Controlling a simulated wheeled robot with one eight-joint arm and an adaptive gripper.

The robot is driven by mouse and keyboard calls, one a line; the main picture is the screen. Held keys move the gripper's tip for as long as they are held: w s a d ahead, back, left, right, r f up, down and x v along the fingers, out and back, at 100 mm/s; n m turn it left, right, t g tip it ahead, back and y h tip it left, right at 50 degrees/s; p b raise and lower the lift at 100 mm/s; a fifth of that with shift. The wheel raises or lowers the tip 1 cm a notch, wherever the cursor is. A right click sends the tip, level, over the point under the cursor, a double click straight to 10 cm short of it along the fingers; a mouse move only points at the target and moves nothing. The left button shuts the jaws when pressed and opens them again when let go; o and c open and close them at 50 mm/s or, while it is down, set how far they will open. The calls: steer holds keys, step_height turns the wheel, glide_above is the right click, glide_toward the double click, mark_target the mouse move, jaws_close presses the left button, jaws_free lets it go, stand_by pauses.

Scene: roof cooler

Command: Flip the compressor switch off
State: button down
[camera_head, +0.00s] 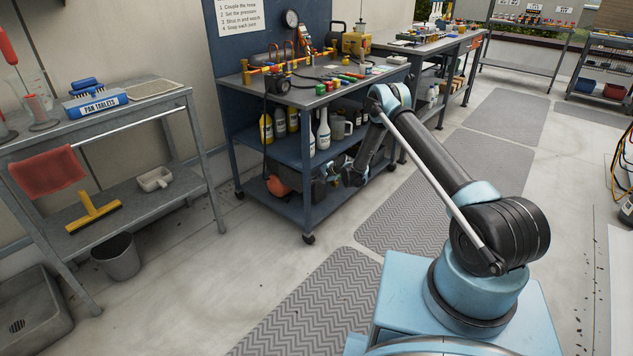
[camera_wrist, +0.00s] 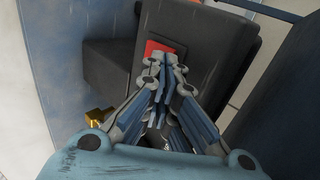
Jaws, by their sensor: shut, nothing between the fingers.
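The compressor (camera_wrist: 195,30) fills the upper middle of the wrist view as a dark grey, boxy body. Its red switch (camera_wrist: 158,46) sits on the dark face, in line with my fingertips. My gripper (camera_wrist: 164,62) is shut and empty, with its tips at the lower edge of the red switch. I cannot tell whether they touch it, and the fingers hide part of it. The switch's on or off position is not clear.
The blue cart (camera_head: 262,139) has bottles on its middle shelf, above and around my arm. A brass fitting (camera_wrist: 97,117) shows left of my fingers. A grey table (camera_head: 150,112) stands left, with a bin (camera_head: 117,258) beneath. The floor before the cart is clear.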

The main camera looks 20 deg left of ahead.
steer(key=shift+r, duration=0.25)
steer(key=v, duration=1.2)
steer(key=shift+s+d, duration=0.15)
steer(key=shift+d, duration=0.2)
steer(key=shift+r, duration=0.15)
